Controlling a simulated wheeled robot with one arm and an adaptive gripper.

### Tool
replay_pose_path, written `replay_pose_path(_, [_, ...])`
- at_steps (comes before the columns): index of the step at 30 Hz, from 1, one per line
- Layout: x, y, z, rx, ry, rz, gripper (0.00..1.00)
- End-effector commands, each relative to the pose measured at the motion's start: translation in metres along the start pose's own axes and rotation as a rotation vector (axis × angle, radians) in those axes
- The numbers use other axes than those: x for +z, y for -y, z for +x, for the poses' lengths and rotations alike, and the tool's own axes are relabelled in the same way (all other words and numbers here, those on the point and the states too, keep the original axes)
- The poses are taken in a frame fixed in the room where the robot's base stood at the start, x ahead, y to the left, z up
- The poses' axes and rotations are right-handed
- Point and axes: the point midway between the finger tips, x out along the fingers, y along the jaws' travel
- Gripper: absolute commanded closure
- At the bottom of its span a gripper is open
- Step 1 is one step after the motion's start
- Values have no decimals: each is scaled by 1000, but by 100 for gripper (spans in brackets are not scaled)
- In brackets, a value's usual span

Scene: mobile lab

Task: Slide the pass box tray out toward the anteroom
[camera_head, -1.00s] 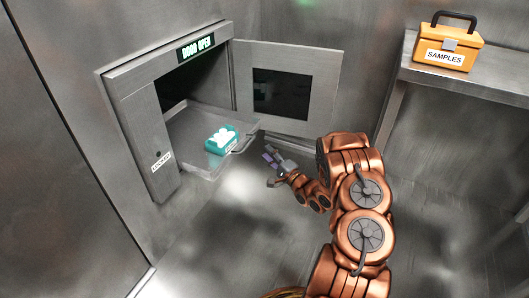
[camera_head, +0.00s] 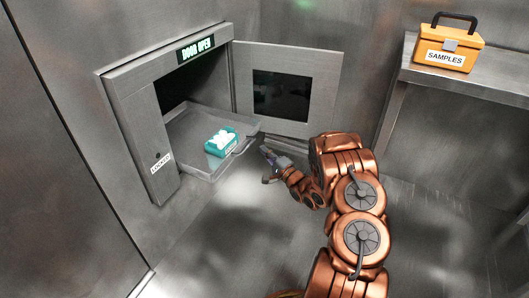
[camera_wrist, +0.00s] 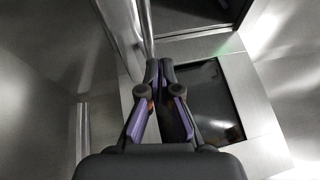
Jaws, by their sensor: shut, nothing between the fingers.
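The pass box tray (camera_head: 183,158) is a grey metal tray sticking partly out of the wall opening, with a handle (camera_head: 242,147) on its front edge. A teal and white pack (camera_head: 221,141) lies in it. My gripper (camera_head: 265,151) is just right of the tray's front corner and handle, below the open door. In the wrist view my gripper (camera_wrist: 160,66) has its two fingertips together with nothing visible between them. A grey metal edge runs just beyond the tips; I cannot tell whether the fingers touch it.
The pass box door (camera_head: 323,94) stands swung open to the right, close to my gripper. An orange samples case (camera_head: 448,50) stands on a metal bench (camera_head: 470,84) at right. The floor before the tray is clear.

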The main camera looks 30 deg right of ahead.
Motion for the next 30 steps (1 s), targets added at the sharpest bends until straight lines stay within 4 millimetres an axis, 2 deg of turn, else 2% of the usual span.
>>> replay_pose_path(18, [0, 0, 0, 0, 0, 0, 100])
replay_pose_path(30, [0, 0, 0, 0, 0, 0, 61])
